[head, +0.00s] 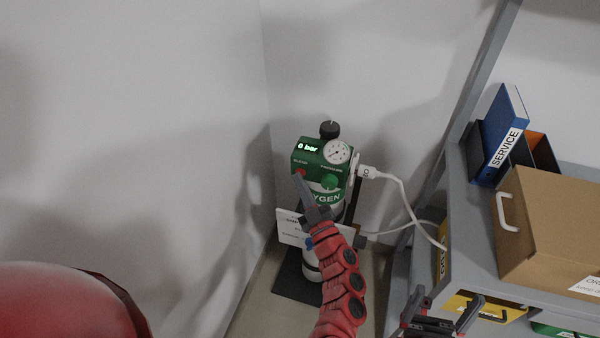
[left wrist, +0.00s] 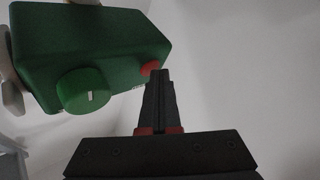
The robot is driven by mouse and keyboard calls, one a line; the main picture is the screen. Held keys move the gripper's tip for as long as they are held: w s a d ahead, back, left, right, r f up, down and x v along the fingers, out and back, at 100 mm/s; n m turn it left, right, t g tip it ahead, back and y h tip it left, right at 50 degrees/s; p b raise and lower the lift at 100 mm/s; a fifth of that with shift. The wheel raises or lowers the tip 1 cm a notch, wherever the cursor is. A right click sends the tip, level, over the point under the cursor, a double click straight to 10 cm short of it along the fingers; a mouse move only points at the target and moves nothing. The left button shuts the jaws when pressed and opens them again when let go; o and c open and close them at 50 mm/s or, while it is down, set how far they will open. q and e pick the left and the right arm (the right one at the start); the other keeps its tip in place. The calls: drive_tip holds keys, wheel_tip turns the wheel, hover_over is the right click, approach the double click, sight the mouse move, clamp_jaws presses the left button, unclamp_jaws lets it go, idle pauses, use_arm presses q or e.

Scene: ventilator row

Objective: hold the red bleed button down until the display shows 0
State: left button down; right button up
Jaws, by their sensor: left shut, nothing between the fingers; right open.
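The green oxygen regulator box (head: 312,155) sits on top of a cylinder in the corner. Its lit display (head: 308,147) reads "0 bar". The red bleed button (head: 301,172) is on the front face at the lower left, and it also shows in the left wrist view (left wrist: 149,67). My left gripper (head: 299,178) is shut and empty, with its fingertips (left wrist: 160,74) right at the button. Whether they press it in cannot be told, as the tips partly cover it. My right gripper (head: 446,302) is open and empty by the shelf.
A round gauge (head: 337,152) and a green knob (head: 329,181) are on the regulator, with a black knob (head: 329,129) above. A white hose (head: 410,200) runs right. A shelf with a cardboard box (head: 555,225) and a blue binder (head: 503,130) stands at right. Walls are close behind and left.

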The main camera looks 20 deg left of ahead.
use_arm(q)
drive_tip(key=shift+s, duration=0.1)
drive_tip(key=shift+s+p, duration=0.45)
drive_tip(key=shift+s, duration=0.2)
drive_tip(key=shift+s, duration=0.1)
drive_tip(key=s+p, duration=0.2)
drive_tip(key=s, duration=0.2)
drive_tip(key=shift+s+a+p, duration=0.1)
drive_tip(key=shift+s+p, duration=0.2)
drive_tip(key=shift+s, duration=0.1)
idle(0.3)
